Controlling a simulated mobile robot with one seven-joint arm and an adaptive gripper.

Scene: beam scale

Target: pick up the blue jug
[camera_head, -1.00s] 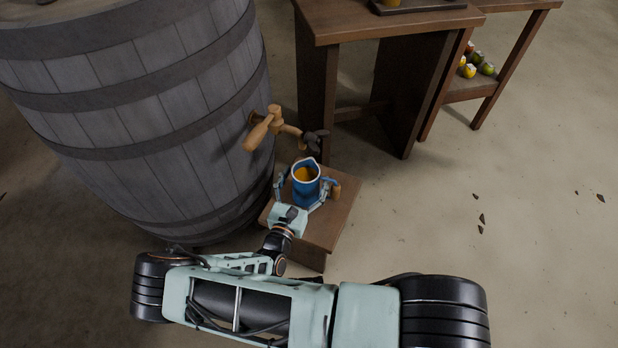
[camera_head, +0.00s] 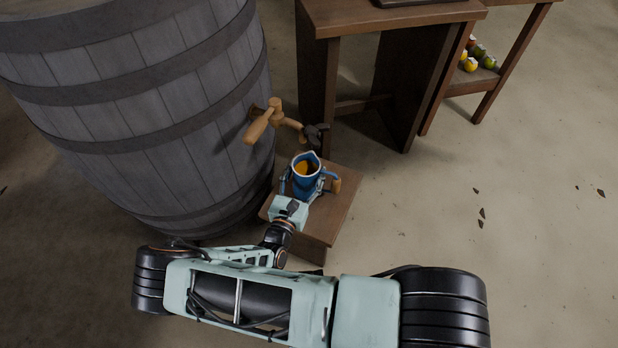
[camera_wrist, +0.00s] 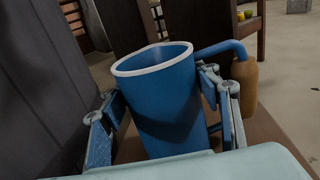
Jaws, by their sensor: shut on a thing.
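The blue jug (camera_head: 305,186) has a white rim and an orange-brown content inside. It is at the small wooden stand (camera_head: 340,205) beside the barrel, below the tap. My gripper (camera_head: 302,190) is shut on the jug, with one finger on each side of its body. In the wrist view the jug (camera_wrist: 165,105) fills the middle, between the fingers (camera_wrist: 165,112). Its blue handle with a tan grip (camera_wrist: 244,82) is on the right. The jug's base is hidden, so I cannot tell whether it touches the stand.
The large grey barrel (camera_head: 150,110) stands close on the left. A wooden table (camera_head: 390,20) stands behind. The floor to the right is mostly clear.

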